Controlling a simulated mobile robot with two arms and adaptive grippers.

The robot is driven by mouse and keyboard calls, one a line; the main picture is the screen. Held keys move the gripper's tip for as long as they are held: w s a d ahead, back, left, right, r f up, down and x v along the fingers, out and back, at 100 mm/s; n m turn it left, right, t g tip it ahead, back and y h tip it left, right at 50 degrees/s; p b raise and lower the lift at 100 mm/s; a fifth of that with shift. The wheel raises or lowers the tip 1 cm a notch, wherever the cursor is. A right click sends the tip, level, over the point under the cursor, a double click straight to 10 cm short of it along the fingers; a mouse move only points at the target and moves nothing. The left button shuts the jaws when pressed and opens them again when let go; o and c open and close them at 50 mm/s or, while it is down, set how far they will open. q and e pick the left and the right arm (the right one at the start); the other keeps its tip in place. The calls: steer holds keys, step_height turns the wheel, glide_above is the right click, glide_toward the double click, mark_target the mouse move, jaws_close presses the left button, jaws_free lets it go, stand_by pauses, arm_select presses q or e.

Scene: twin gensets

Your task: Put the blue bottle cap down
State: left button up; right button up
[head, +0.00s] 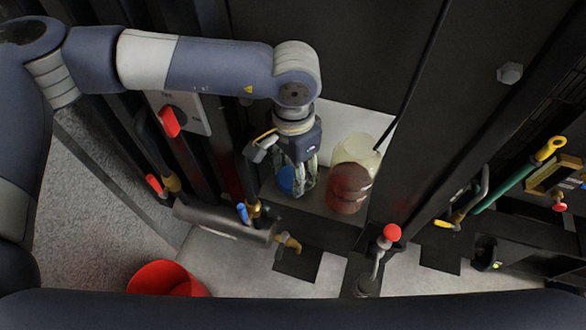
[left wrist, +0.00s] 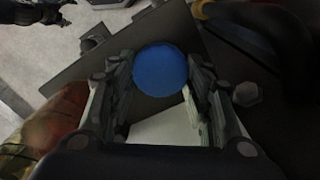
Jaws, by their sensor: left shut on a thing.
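The blue bottle cap (left wrist: 160,71) is a round blue disc between the two fingers of my left gripper (left wrist: 160,90) in the left wrist view. In the head view the cap (head: 286,180) shows partly behind the fingers of my left gripper (head: 298,185). The gripper is shut on the cap and points down over a dark ledge (head: 318,203). A clear bottle (head: 352,175) with dark red liquid stands upright just right of the gripper. I cannot tell whether the cap touches the ledge. My right gripper is not in view.
A white panel (head: 350,120) lies behind the bottle. A red-handled valve (head: 391,233) stands at front right, and a blue-handled valve (head: 242,212) at front left. A horizontal pipe (head: 222,219) runs before the ledge. A red bucket (head: 168,280) is on the floor.

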arm_select(q)
steer(key=shift+f, duration=0.15)
steer(key=o, duration=1.1)
steer(key=shift+r+p, duration=0.8)
steer(key=shift+p, duration=0.2)
steer(key=shift+r+b, duration=0.5)
steer(key=shift+b, duration=0.7)
step_height(320, 180, up, 10)
steer(key=b, duration=0.3)
steer(key=shift+r, duration=0.2)
